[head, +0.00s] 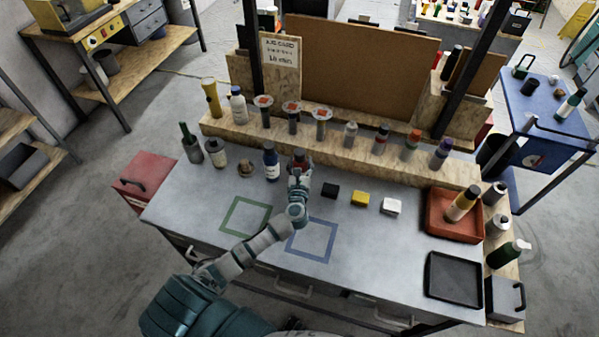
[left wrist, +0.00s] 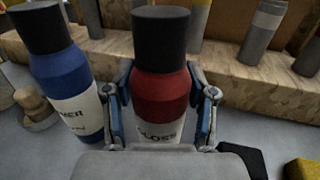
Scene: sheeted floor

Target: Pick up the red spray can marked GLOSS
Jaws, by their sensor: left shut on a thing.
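The red spray can (left wrist: 160,86) has a black cap and a pale label reading GLOSS in the left wrist view. It stands upright, with its lower part hidden by my gripper's body. My left gripper (left wrist: 161,104) is shut on it, one finger against each side. In the head view the can's top (head: 299,154) shows just beyond my left gripper (head: 299,172), at the back of the grey worktable (head: 190,205). My right gripper is not in view.
A blue can (head: 270,162) with a black cap stands close on the left; it also shows in the left wrist view (left wrist: 65,78). Black, yellow (head: 360,199) and white blocks lie to the right. A wooden ledge (head: 400,166) with several bottles runs behind. The table's front is mostly clear.

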